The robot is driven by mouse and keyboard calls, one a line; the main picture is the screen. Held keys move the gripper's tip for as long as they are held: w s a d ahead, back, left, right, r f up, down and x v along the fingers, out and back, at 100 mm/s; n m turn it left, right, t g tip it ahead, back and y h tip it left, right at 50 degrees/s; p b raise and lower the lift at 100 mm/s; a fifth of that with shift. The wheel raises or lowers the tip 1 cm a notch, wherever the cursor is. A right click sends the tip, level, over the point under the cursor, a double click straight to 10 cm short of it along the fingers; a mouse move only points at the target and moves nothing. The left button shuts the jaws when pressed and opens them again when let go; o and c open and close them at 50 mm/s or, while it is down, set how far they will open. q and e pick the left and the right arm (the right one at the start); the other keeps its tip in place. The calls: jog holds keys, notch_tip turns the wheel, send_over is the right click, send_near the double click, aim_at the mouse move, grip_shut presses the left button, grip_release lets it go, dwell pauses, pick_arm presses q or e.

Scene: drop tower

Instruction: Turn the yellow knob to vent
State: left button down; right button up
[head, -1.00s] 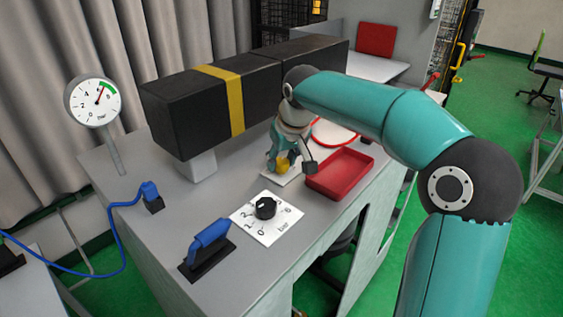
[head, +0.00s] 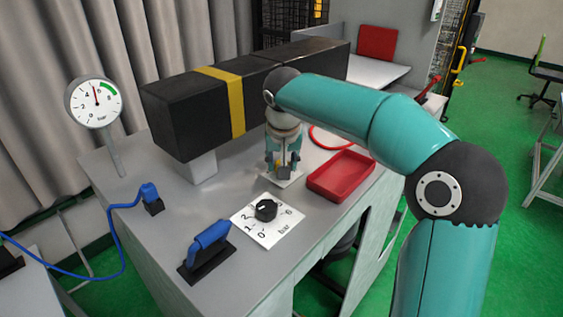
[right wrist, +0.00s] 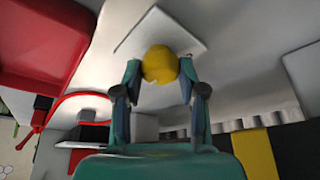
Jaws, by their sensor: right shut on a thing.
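The yellow knob (right wrist: 160,65) sits on a small white plate (right wrist: 187,33) on the grey bench. My right gripper (head: 283,170) points down over it in the head view and hides most of it. In the right wrist view my right gripper (right wrist: 160,78) has a finger on each side of the knob and is shut on it. The plate (head: 286,184) shows under the fingers in the head view. Any vent marking is not readable. The round gauge (head: 95,102) has its needle between 4 and 6, below the green band. My left gripper is not in view.
A red tray (head: 341,176) stands right beside the plate. A black beam with a yellow band (head: 222,97) runs behind my gripper. A black dial (head: 266,209) and a blue handle (head: 208,246) stand nearer the front. The bench's left part is mostly clear.

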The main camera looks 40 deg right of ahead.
jog(key=o, duration=1.1)
jog(key=v, duration=1.1)
jog(key=shift+r, duration=0.35)
jog(key=shift+s+a, duration=0.1)
jog(key=shift+a, duration=0.05)
